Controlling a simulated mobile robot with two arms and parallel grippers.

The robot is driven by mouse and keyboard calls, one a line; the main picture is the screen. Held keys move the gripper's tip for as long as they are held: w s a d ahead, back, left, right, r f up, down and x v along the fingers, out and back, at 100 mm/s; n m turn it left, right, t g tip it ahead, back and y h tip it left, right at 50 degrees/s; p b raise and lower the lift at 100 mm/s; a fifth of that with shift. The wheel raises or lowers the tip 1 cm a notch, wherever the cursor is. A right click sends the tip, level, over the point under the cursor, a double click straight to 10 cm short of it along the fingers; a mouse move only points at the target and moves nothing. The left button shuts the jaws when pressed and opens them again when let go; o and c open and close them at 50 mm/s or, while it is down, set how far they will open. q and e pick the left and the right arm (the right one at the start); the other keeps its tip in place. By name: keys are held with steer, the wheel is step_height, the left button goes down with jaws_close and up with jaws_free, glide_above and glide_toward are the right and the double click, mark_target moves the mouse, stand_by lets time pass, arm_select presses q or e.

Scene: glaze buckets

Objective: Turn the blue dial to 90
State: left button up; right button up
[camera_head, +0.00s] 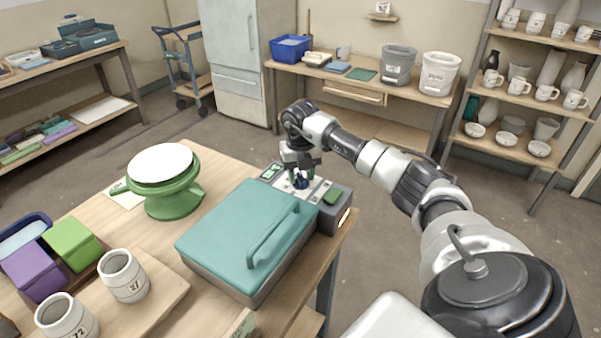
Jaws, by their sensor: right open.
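The blue dial (301,181) is a small dark-blue knob on the grey control panel (342,193) at the far end of the teal-lidded box (245,235). My right gripper (300,175) points down over the panel, its fingers around or just above the dial. It is open; whether the fingers touch the dial is too small to tell. The dial's markings and the value it points to cannot be read. A small green display (270,172) is on the panel's left part. My left gripper is not in view.
A green turntable with a white top (162,165) stands left of the box. Two white cups (124,275) stand on a board at the lower left, near purple and green blocks (72,242). Buckets (439,73) stand on the back bench. My right arm spans the right side.

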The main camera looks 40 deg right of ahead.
jaws_close()
steer(key=shift+n, duration=0.3)
steer(key=n, duration=0.3)
steer(key=shift+r+n, duration=0.1)
steer(key=shift+n, duration=0.2)
steer(key=shift+w+a+n, duration=0.1)
steer(key=shift+a+n, duration=0.05)
steer(key=shift+n, duration=2.15)
jaws_free()
